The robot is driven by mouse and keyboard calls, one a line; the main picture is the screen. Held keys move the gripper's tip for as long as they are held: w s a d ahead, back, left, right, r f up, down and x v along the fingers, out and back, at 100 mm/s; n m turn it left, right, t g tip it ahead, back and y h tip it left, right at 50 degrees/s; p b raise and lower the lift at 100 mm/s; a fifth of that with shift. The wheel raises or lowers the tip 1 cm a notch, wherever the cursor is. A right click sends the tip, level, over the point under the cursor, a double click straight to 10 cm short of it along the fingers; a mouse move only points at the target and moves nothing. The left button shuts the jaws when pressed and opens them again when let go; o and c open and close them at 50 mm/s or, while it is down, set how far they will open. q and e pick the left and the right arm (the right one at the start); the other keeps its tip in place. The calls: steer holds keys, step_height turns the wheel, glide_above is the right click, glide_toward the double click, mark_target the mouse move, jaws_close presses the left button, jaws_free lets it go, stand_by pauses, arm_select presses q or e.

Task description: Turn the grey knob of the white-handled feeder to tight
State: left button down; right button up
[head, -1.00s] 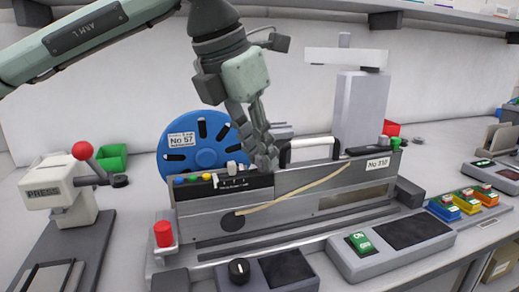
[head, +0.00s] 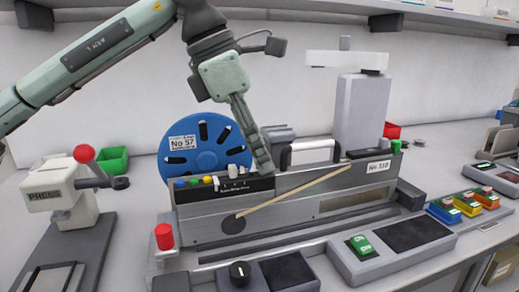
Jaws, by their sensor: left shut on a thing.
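The white-handled feeder (head: 292,207) is a long grey metal unit standing on the bench, with a white handle (head: 312,152) on its top. My left gripper (head: 264,168) reaches down from above to the feeder's top edge, just left of the white handle. Its fingers show nearly edge-on and are shut on the grey knob, which they hide. The knob's turn position cannot be read. My right gripper is not in view.
A blue reel (head: 204,148) stands behind the feeder. A press with a red-balled lever (head: 85,153) is at left, near a red knob (head: 164,236). Control boxes (head: 390,246) line the front. A grey column (head: 361,112) rises behind. Coloured button boxes (head: 467,204) sit at right.

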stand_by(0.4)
arm_select(q)
steer(key=c, duration=1.4)
jaws_free()
steer(key=shift+c, duration=0.2)
steer(key=v, duration=1.2)
steer(key=shift+d, duration=0.1)
